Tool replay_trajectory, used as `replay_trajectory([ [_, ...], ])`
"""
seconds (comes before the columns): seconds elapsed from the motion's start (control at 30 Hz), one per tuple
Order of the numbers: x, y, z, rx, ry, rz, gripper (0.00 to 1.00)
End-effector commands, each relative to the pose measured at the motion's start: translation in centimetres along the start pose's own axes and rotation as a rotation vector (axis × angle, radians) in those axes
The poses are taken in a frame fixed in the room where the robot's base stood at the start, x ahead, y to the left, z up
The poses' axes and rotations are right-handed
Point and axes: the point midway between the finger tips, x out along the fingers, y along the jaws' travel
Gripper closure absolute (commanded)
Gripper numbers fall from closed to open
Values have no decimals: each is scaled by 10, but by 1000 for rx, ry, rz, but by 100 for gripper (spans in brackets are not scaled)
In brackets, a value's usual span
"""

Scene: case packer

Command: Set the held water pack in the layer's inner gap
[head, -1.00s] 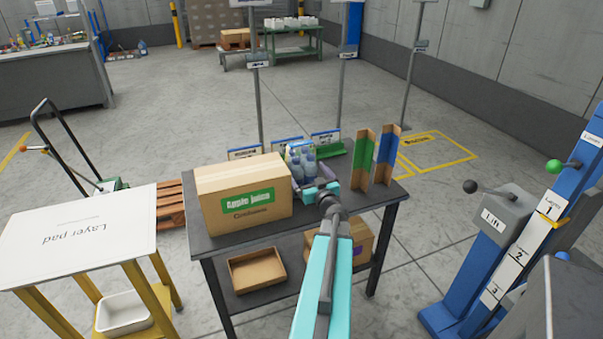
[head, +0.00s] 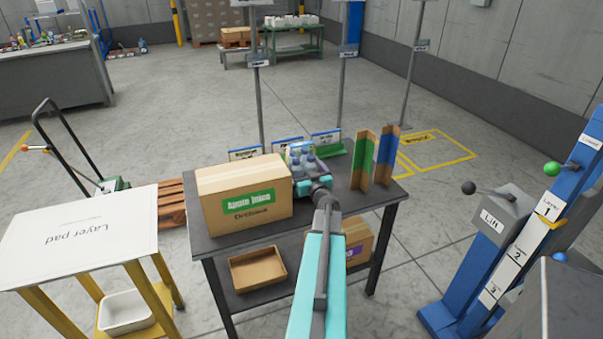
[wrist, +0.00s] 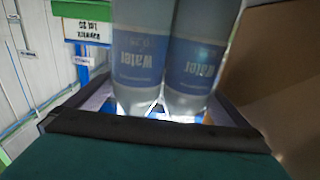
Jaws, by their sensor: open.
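The water pack (head: 302,161) is a group of clear bottles with blue labels, at the back of the dark table beside the Apple juice carton. I cannot tell whether the jaws touch the bottles. The pack's underside and far side are hidden. I cannot make out a layer or its inner gap in these views.
The large Apple juice carton (head: 243,195) stands close on the left. Green and blue cardboard corner pieces (head: 363,160) stand on the right of the table (head: 345,207). Labelled holders (head: 325,140) line its back edge. A layer pad stand (head: 75,235) is farther left.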

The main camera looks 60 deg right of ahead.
Motion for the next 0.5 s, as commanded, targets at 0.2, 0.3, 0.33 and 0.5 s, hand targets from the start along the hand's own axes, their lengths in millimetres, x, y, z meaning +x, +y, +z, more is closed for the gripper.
replay_trajectory([
  [0.2, 0, 0, 0, 0, 0, 0, 0],
  [0.3, 0, 0, 0, 0, 0, 1, 0],
  [0.33, 0, 0, 0, 0, 0, 1, 0],
  [0.5, 0, 0, 0, 0, 0, 1, 2],
])
